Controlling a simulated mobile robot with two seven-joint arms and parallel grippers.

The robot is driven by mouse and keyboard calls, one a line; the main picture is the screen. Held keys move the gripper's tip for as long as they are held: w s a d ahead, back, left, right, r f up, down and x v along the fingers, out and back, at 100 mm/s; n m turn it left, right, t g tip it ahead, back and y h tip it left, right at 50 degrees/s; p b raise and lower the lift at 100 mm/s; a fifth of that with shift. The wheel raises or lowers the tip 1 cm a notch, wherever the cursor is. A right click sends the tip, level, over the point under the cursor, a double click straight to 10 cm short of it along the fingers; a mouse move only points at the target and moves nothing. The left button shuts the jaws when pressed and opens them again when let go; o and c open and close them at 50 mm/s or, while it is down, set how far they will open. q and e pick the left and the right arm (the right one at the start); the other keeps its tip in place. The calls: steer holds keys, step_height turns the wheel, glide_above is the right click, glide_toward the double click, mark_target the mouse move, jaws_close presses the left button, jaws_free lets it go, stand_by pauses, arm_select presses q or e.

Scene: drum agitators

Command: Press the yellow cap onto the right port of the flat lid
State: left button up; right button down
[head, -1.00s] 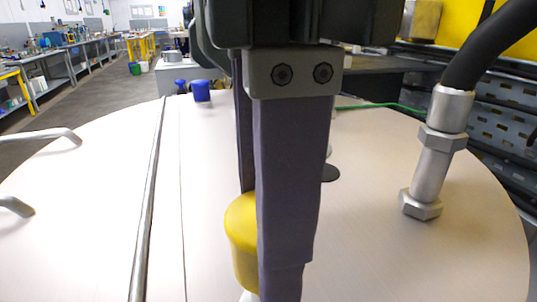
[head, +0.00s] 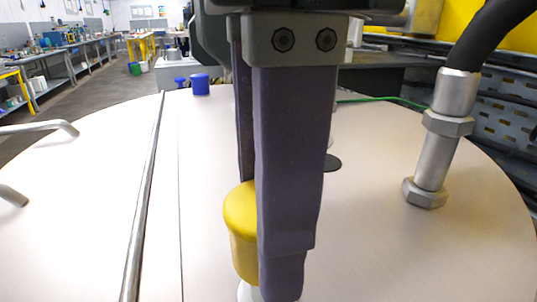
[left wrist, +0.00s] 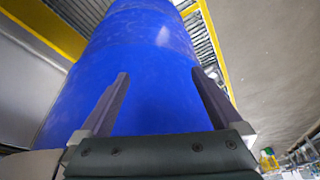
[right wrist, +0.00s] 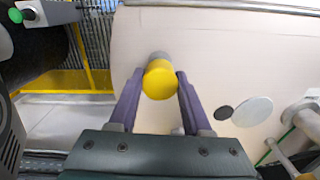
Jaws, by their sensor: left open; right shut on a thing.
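The yellow cap (head: 240,232) is held between the fingers of my right gripper (head: 272,245), over the flat lid (head: 400,245). A small part of a white port (head: 246,292) shows just below the cap; whether they touch is hidden by the finger and frame edge. In the right wrist view the cap (right wrist: 160,80) sits between both fingertips, with a grey cylindrical part (right wrist: 159,57) beyond it. My left gripper (left wrist: 160,76) is open and empty in the left wrist view, facing a large blue drum (left wrist: 145,75). It does not show in the head view.
A metal pipe fitting with a black hose (head: 436,140) rises from the lid at right. Blue caps (head: 200,85) stand at the far edge. A rod (head: 145,200) crosses the lid at left, with metal handles (head: 40,128) beyond. A dark disc (head: 332,162) lies behind my gripper.

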steer(key=shift+f+b, duration=0.1)
steer(key=shift+b, duration=0.2)
steer(key=shift+f+b, duration=1.15)
steer(key=shift+b, duration=0.15)
steer(key=shift+f+b, duration=0.55)
stand_by(0.7)
steer(key=shift+c, duration=1.4)
jaws_free()
